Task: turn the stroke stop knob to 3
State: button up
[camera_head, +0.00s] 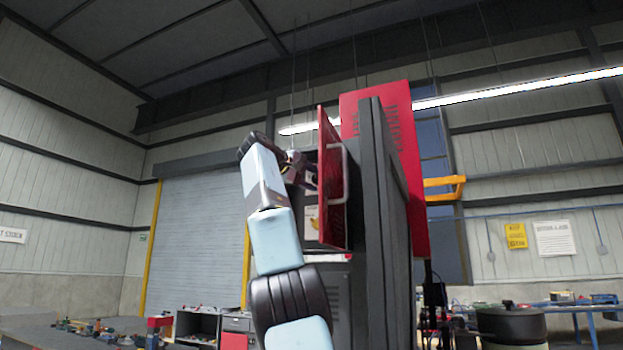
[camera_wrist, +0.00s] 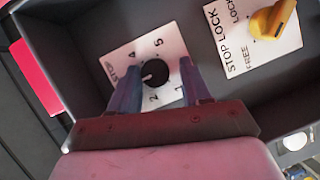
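The stroke stop knob (camera_wrist: 155,72) is a small round black knob on a white number plate (camera_wrist: 172,48) in the wrist view. The digits 5, 4, 2 and 1 are readable; the place between 2 and 4 is covered by my left finger. A pale mark on the knob points left, towards that covered place. My gripper (camera_wrist: 160,68) is open, one finger on each side of the knob, with gaps visible. In the head view my gripper (camera_head: 302,168) is at the cabinet's opening, and the knob is hidden there.
A yellow stop lock knob (camera_wrist: 272,20) sits on its white LOCK/FREE plate, right of the stroke stop plate. In the head view a red door (camera_head: 330,190) stands open close to the right of my gripper. The dark cabinet (camera_head: 375,240) is behind it.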

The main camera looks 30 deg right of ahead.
jog(key=shift+s+r, duration=0.1)
jog(key=shift+r, duration=0.05)
dwell(0.3)
jog(key=f+v, duration=0.1)
jog(key=v, duration=0.6)
jog(key=shift+a+r, duration=0.25)
jog(key=shift+r, duration=0.2)
